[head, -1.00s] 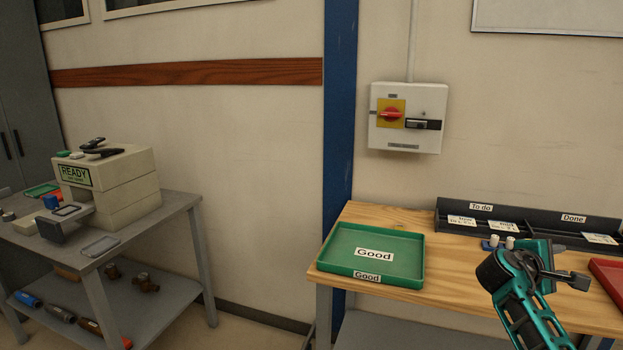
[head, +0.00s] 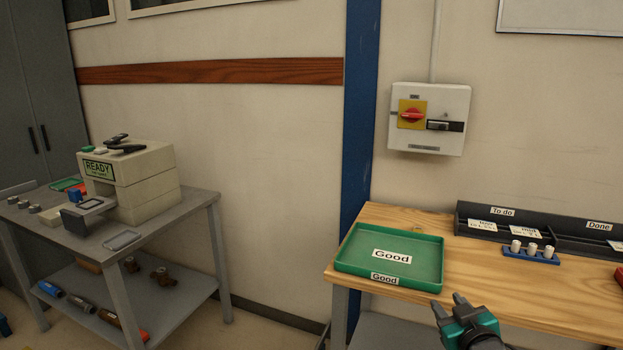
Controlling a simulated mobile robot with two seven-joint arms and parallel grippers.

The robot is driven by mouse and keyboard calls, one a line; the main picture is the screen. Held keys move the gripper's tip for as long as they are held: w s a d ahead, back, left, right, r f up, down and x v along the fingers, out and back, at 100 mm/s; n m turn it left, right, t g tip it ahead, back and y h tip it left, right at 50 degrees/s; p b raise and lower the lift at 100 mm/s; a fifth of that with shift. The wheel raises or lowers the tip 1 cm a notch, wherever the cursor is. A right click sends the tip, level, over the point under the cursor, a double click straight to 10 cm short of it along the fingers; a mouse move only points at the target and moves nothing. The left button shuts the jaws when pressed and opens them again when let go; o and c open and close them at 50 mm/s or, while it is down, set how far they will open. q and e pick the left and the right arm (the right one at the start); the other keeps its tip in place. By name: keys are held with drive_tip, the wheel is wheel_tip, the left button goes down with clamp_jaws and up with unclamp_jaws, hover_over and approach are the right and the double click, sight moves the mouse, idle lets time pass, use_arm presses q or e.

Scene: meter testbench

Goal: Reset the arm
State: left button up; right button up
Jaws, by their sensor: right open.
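My right gripper (head: 451,306) shows at the bottom, right of the middle, in front of the wooden bench's (head: 560,308) front edge. It is teal and dark grey, its two fingers apart with nothing between them. It is near the front right corner of the green "Good" tray (head: 430,269), apart from it as far as I can tell. Most of my right arm is cut off by the lower edge. My left gripper is not in view.
A blue holder with white pieces (head: 531,255) stands before the black To do/Done rack (head: 480,238). A red tray edge (head: 618,278) shows at right. A tester reading READY (head: 146,190) stands on the grey table (head: 165,228) at left. A switch box (head: 428,118) hangs on the wall.

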drive_tip(key=s+a+f+g, duration=0.1)
drive_tip(key=s+a+f, duration=0.2)
drive_tip(key=s, duration=0.6)
drive_tip(key=s+a+f+g+y, duration=0.1)
drive_tip(key=s+a+f+g, duration=0.1)
drive_tip(key=s+a+f, duration=0.2)
drive_tip(key=s+a+f+m+g+y, duration=0.1)
drive_tip(key=s+a+f, duration=0.2)
drive_tip(key=s+f, duration=0.5)
drive_tip(key=s, duration=0.7)
drive_tip(key=shift+s+a+g, duration=0.25)
drive_tip(key=shift+g, duration=0.15)
